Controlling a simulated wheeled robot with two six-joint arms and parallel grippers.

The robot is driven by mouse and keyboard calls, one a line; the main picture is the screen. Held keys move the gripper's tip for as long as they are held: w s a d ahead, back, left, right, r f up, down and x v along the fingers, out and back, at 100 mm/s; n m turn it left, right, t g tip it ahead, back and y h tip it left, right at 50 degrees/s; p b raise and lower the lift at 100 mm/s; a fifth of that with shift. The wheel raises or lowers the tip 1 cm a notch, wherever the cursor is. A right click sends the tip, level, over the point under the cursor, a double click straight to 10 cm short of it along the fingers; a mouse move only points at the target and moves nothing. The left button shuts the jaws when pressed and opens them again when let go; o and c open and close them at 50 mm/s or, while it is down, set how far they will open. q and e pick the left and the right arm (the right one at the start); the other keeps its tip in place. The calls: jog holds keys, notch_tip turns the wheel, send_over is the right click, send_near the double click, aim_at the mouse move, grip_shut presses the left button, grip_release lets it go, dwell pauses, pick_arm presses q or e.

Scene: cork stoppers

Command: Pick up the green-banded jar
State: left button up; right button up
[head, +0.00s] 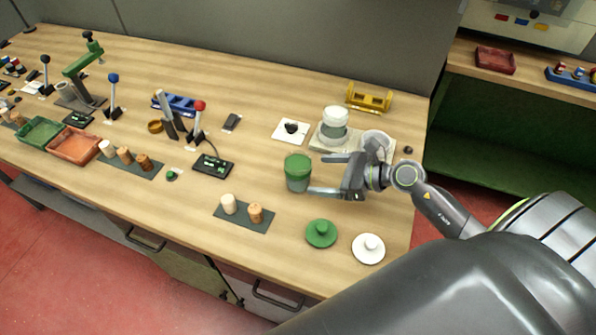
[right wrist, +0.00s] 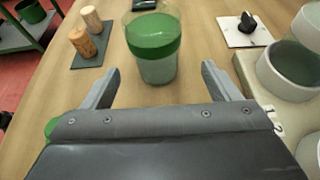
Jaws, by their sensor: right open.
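The green-banded jar (head: 297,172) stands upright on the wooden table, a clear body with a wide green band at its top. It also shows in the right wrist view (right wrist: 154,48), just beyond and between my fingertips. My right gripper (head: 318,174) is open and level, its fingers pointing left at the jar. It also shows in the right wrist view (right wrist: 170,82), with nothing between the fingers. I cannot tell whether a fingertip touches the jar. My left gripper is not in view.
A green lid (head: 321,234) and a white lid (head: 369,248) lie near the front edge. A dark mat (head: 244,224) with two corks lies left of them. A white-banded jar (head: 334,126) stands behind my gripper beside an open pot (head: 375,141). A black display box (head: 213,166) lies left of the jar.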

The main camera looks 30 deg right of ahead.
aim_at(298, 174)
jog(key=shift+x, duration=1.05)
jog(key=shift+w+a+p, duration=0.25)
jog(key=shift+a+p, duration=0.05)
jog(key=shift+p, duration=0.2)
jog(key=p+x, duration=0.1)
jog(key=x, duration=0.3)
jog(key=shift+a+p, duration=0.2)
jog(key=shift+p, duration=0.15)
jog(key=shift+w+a+f, duration=0.1)
jog(key=shift+a+f, duration=0.05)
jog(key=shift+c, duration=0.2)
jog(key=c, duration=1.3)
